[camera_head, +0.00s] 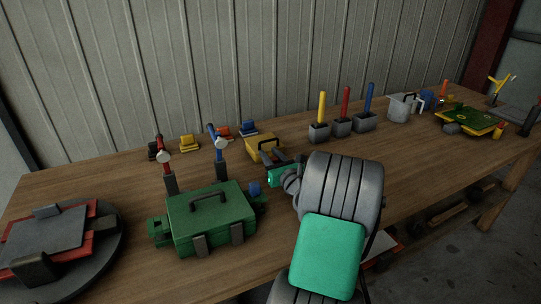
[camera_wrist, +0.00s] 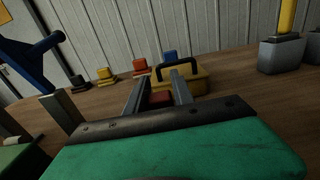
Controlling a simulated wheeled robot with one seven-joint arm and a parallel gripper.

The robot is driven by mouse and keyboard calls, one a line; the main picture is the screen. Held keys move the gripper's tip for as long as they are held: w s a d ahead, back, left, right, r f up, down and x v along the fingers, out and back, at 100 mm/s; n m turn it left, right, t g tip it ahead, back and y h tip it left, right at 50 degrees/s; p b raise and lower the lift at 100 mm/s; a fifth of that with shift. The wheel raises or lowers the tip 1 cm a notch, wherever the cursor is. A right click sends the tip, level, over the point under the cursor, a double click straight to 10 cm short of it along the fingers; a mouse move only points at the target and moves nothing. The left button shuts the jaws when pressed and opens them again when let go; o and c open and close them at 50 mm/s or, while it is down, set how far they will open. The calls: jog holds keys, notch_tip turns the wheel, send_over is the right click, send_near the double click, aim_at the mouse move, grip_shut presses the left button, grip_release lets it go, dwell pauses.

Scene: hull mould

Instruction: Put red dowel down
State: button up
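The red dowel (camera_head: 346,101) stands upright in the middle grey holder (camera_head: 342,127) at the back of the wooden table. Its lower end is hidden in the holder. My gripper (camera_head: 283,157) is left of and nearer than that holder, over the table, and not touching the dowel. In the wrist view my gripper (camera_wrist: 160,76) has its two grey fingers apart, pointing towards a yellow case (camera_wrist: 185,84). A small dark red patch shows between the fingers; I cannot tell what it is. The red dowel is not seen in the wrist view.
A yellow dowel (camera_head: 322,106) and a blue dowel (camera_head: 369,98) stand in holders either side.

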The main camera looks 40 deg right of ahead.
jog(key=o, duration=0.4)
jog(key=shift+c, duration=0.2)
jog(key=shift+r, duration=0.3)
jog(key=v, duration=1.2)
